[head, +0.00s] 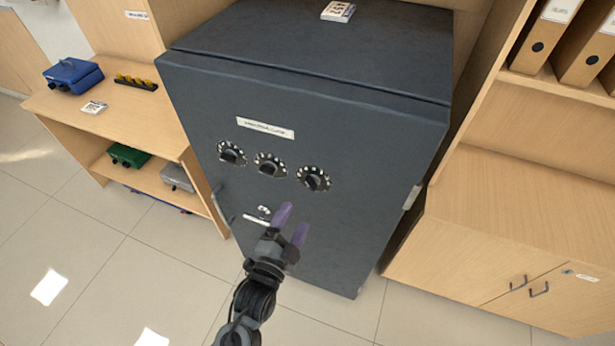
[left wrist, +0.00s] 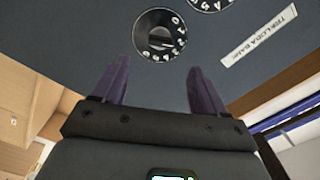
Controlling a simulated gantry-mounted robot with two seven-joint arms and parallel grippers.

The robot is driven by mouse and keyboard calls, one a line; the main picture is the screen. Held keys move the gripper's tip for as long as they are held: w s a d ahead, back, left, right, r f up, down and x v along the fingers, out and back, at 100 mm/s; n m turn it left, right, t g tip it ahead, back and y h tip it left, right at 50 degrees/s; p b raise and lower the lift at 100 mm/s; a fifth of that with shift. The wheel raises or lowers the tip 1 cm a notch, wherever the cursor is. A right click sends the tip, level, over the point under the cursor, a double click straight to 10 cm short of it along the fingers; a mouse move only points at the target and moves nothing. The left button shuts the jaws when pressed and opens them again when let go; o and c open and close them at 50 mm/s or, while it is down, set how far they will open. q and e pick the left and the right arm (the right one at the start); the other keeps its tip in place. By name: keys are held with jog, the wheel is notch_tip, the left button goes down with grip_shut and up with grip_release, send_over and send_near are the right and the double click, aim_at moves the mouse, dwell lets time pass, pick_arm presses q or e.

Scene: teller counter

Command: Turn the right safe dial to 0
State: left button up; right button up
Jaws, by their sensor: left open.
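The dark grey safe (head: 350,225) has a row of three black dials with white number rings: the left dial (head: 231,153), the middle dial (head: 269,165) and the right dial (head: 313,178). My left gripper (head: 292,222) is open and empty, with purple fingers, below the right dial in the head view. In the left wrist view, a dial that looks like the right one (left wrist: 160,36) shows just beyond the gap between the fingers (left wrist: 158,70). The fingers look apart from it. Its number setting is too small to read surely. My right gripper is not in view.
A label plate (head: 265,128) sits above the dials. A small lock and handle (head: 257,217) are on the safe door beside my left gripper. A wooden shelf (head: 140,125) stands left and a wooden cabinet (head: 500,225) right. Space before the door's right part looks clear.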

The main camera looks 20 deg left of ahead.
aim_at(309, 187)
pick_arm(q)
jog(key=w+b, duration=0.1)
jog(key=w, duration=0.9)
jog(key=shift+w, duration=0.3)
jog(key=shift+r, duration=0.1)
jog(key=c, duration=1.1)
